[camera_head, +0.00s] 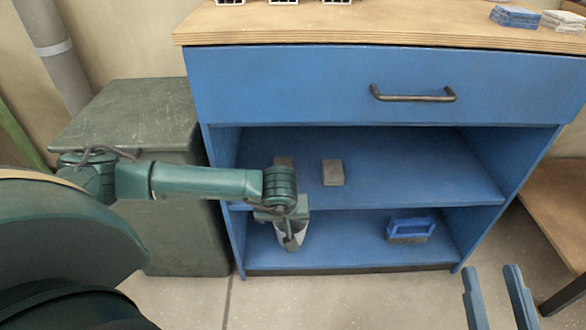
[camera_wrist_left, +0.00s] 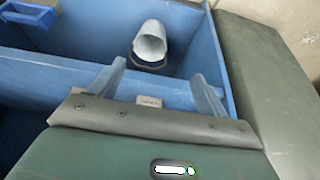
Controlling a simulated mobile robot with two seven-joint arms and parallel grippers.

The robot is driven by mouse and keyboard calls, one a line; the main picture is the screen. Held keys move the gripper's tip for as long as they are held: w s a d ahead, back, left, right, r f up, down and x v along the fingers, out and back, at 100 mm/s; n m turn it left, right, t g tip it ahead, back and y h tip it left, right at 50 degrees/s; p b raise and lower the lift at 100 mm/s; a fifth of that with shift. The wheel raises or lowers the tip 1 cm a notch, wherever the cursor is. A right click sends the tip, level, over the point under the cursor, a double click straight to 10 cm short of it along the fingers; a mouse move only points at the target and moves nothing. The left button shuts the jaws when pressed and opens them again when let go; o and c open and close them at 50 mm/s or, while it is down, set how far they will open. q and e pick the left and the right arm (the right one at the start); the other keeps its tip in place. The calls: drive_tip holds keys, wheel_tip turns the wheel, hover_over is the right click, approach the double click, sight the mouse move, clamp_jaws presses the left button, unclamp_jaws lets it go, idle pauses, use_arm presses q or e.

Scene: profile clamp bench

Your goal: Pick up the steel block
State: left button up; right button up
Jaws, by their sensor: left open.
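A small grey-brown block (camera_head: 333,172) stands on the upper shelf of the blue cabinet. A second, similar block (camera_head: 284,160) is partly hidden behind my left arm; I cannot tell which is the steel one. My left gripper (camera_head: 291,236) is in front of the shelves, overlapping a pale cup on the lower shelf. In the left wrist view, its fingers (camera_wrist_left: 157,70) are apart with nothing held, and a small pale block (camera_wrist_left: 149,101) shows between them, near the shelf edge. My right gripper (camera_head: 500,298) is open and empty at lower right, away from the cabinet.
The pale cup (camera_wrist_left: 150,43) and a blue-handled brush (camera_head: 410,229) stand on the lower shelf. The closed drawer (camera_head: 300,88) has a dark handle (camera_head: 412,96). A green cabinet (camera_head: 190,235) stands left. The upper shelf is clear to the right.

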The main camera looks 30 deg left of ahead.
use_arm(q)
drive_tip(key=w+a, duration=0.1)
drive_tip(key=w, duration=0.1)
drive_tip(key=w+a+b, duration=0.1)
drive_tip(key=w, duration=0.1)
drive_tip(key=w+a+b, duration=0.1)
drive_tip(key=w+a, duration=0.1)
drive_tip(key=w, duration=0.1)
drive_tip(key=w+a+b, duration=0.1)
drive_tip(key=w+a+f+b, duration=0.1)
drive_tip(key=w, duration=0.1)
drive_tip(key=shift+a, duration=0.2)
use_arm(e)
drive_tip(key=r+n+y, duration=0.1)
drive_tip(key=r, duration=0.1)
drive_tip(key=r+n+t+y, duration=0.1)
drive_tip(key=r+n+y, duration=0.2)
drive_tip(key=n+y, duration=0.1)
drive_tip(key=shift+d+r+t, duration=0.3)
drive_tip(key=shift+r, duration=0.1)
drive_tip(key=shift+w, duration=0.1)
use_arm(q)
drive_tip(key=c, duration=1.5)
drive_tip(key=shift+w+r, duration=0.1)
drive_tip(key=shift+c, duration=0.2)
